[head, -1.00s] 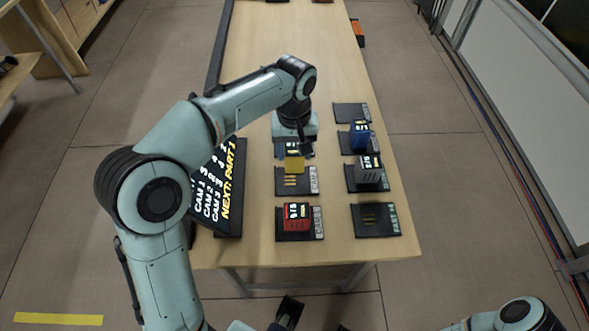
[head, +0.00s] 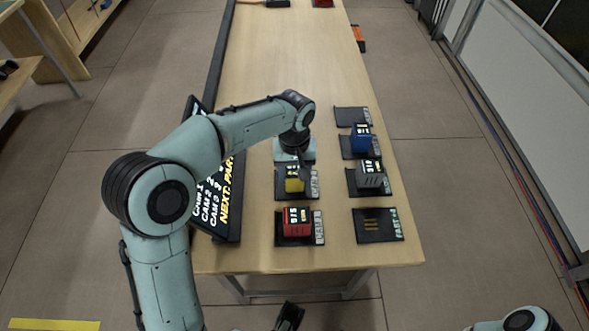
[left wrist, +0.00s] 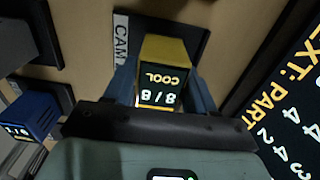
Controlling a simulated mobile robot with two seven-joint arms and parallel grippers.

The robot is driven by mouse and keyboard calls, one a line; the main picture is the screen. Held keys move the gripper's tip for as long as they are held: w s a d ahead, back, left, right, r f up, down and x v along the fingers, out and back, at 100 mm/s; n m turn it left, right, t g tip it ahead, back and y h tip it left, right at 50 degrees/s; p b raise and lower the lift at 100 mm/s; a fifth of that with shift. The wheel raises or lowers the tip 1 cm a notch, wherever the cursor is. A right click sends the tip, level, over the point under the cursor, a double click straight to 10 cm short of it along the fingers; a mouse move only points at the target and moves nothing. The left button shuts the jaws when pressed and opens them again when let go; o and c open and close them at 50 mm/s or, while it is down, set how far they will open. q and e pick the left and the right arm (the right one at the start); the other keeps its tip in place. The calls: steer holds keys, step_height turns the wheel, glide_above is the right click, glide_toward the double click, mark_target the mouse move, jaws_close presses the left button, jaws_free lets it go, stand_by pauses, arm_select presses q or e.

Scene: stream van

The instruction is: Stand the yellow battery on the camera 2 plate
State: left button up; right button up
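The yellow battery (head: 294,183) is upright at the middle dark plate (head: 282,194) of the left column. It also shows in the left wrist view (left wrist: 163,75), with lit text on its face. My left gripper (head: 293,168) is over it from behind, with one finger on each side, shut on it. The plate carries a white CAM label (left wrist: 121,40); its number is hidden. I cannot tell whether the battery's base touches the plate.
A red battery (head: 297,221) stands on the nearer plate. On the right are a blue battery (head: 361,137), a grey one (head: 369,174) and empty plates (head: 352,116) (head: 377,225). A black screen (head: 235,205) stands along the table's left edge. The far tabletop is mostly clear.

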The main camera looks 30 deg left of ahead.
mark_target(295, 169)
arm_select(q)
steer(key=o, duration=0.3)
step_height(295, 169, up, 12)
steer(key=p, duration=0.3)
steer(key=shift+r, duration=0.15)
stand_by(0.5)
